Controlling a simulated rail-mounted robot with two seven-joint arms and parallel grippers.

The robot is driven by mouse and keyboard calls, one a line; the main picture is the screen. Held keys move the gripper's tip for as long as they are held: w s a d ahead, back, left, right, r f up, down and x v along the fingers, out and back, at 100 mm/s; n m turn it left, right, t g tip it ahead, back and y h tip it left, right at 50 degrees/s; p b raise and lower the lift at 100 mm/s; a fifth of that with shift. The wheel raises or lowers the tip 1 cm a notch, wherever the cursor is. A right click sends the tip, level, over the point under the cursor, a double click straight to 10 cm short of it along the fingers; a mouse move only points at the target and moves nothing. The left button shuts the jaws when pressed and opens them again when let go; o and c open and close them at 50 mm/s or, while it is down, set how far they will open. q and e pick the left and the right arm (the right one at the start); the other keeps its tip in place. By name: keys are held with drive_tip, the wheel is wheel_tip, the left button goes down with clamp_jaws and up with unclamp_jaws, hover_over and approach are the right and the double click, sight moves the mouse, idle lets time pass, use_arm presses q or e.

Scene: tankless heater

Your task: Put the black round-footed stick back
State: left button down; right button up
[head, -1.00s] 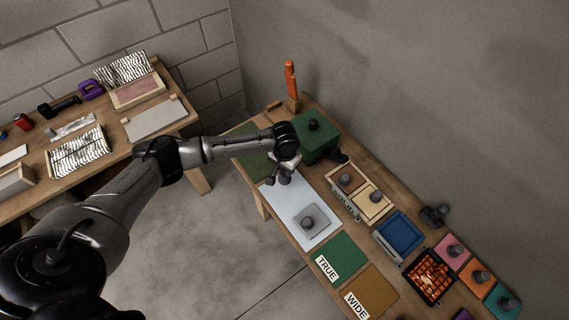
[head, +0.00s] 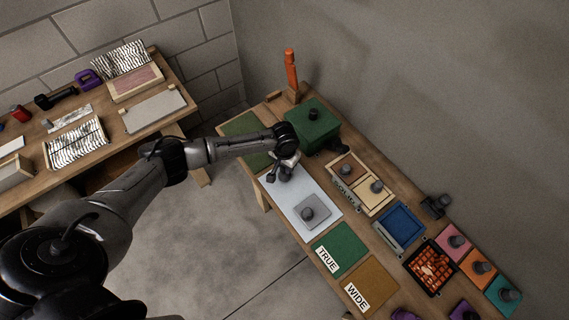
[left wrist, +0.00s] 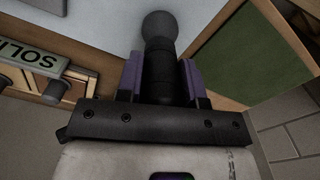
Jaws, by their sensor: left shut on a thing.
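My left gripper (head: 283,172) hangs over the far end of the pale sheet (head: 290,192) on the right-hand table. In the left wrist view its two purple-padded fingers (left wrist: 160,80) are shut on a black stick (left wrist: 160,75). The stick's wider round foot (left wrist: 159,24) points away from the gripper, over the pale sheet. In the head view the stick is small and dark, hard to separate from the fingers. I cannot tell whether its foot touches the sheet. My right gripper is not in view.
A grey square with a knob (head: 317,209) lies on the sheet's near end. A green mat (head: 246,132) and green box (head: 312,132) are beyond the gripper. A knobbed tray (head: 362,184), blue tray (head: 400,228) and black-framed orange grid (head: 431,265) stand to the right.

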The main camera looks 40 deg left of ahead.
use_arm(q)
drive_tip(key=shift+f, duration=0.6)
idle(0.5)
drive_tip(key=c, duration=0.7)
unclamp_jaws()
drive_tip(key=shift+r, duration=0.15)
wheel_tip(320, 180, up, 14)
drive_tip(key=shift+f+p, duration=0.2)
drive_tip(key=shift+p, duration=0.2)
